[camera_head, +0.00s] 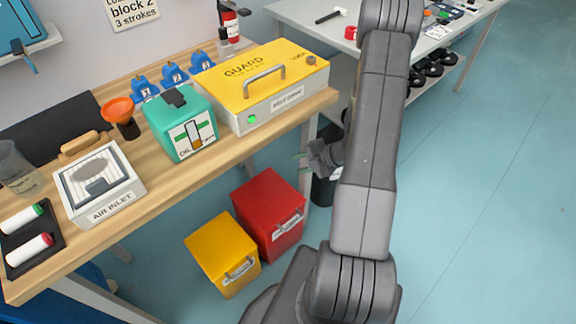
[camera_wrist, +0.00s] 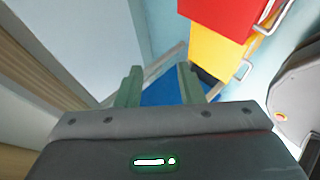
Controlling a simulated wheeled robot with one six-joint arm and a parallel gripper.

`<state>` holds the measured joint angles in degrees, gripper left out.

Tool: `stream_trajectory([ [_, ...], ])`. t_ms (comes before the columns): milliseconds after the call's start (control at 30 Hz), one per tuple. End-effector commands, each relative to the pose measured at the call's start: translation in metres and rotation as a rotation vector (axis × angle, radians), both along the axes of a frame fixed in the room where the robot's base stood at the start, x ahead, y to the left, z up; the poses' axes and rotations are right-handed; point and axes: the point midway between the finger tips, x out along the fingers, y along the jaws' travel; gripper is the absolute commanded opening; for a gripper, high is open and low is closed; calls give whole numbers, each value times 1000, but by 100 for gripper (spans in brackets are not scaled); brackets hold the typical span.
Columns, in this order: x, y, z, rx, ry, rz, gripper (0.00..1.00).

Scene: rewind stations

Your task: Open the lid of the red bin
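The red bin (camera_head: 262,200) stands on the floor beside the workbench in the head view, its top flat and closed. A pale handle (camera_head: 288,226) is on its front. In the wrist view the red bin (camera_wrist: 215,12) is at the top right, with its handle (camera_wrist: 270,14) at the edge of its face. My gripper (camera_wrist: 159,84) is open, with two green fingers apart and nothing between them. In the head view my gripper (camera_head: 302,158) is above and to the right of the red bin, near the bench edge, apart from the bin and partly hidden by my arm.
A yellow bin (camera_head: 218,246) stands left of the red bin and also shows in the wrist view (camera_wrist: 212,52). The wooden bench (camera_head: 240,150) overhangs behind them, carrying a yellow guard box (camera_head: 240,70) and a teal box (camera_head: 180,120). A dark bin (camera_head: 323,190) stands right. Floor at right is clear.

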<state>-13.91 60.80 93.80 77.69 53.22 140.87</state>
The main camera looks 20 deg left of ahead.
Motion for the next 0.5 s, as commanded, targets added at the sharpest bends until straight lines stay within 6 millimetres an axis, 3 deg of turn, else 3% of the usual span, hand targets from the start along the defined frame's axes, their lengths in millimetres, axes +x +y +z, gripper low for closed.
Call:
stream_trajectory([
  [200,1,-11,9,-1,0,0,34],
  [500,1,-11,8,-1,1,1,34],
])
